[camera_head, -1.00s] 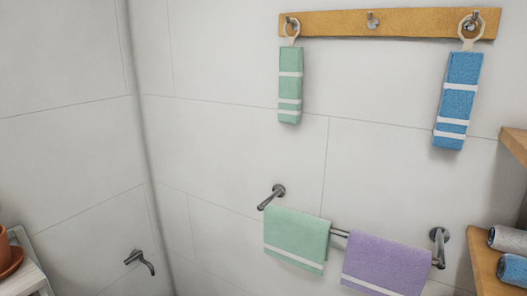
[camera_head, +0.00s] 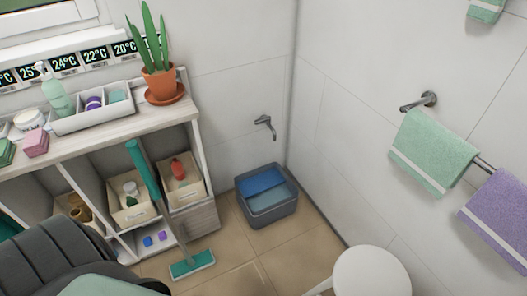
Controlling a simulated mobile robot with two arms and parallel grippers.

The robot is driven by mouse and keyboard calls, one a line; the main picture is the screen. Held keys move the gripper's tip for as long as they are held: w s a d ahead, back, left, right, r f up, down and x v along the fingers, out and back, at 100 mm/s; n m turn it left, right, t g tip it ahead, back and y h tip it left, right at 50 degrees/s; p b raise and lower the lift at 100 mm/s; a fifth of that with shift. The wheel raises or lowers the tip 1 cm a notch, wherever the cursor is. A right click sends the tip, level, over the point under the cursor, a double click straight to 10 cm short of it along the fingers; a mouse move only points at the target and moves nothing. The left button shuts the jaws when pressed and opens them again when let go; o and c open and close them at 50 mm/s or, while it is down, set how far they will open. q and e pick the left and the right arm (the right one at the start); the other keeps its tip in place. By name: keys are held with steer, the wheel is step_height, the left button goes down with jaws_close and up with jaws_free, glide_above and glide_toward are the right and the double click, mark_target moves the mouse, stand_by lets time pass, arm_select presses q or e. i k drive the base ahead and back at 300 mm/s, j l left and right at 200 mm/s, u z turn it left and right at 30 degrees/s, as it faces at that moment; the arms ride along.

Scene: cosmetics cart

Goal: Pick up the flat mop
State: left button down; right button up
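The flat mop has a teal grip and grey pole (camera_head: 167,208) and a flat teal head (camera_head: 192,264). It leans against the front of the wooden shelf unit (camera_head: 180,128), its head resting on the tiled floor and its grip near the shelf top. Neither of my grippers shows in the head view.
A grey bucket (camera_head: 268,212) with blue inside stands in the corner, right of the mop. A round white seat or lid (camera_head: 372,272) is at the bottom right. A dark grey ribbed object (camera_head: 52,255) fills the lower left. Bare floor tiles (camera_head: 290,265) lie between.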

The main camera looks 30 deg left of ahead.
mark_target(192, 265)
steer(key=u, duration=2)
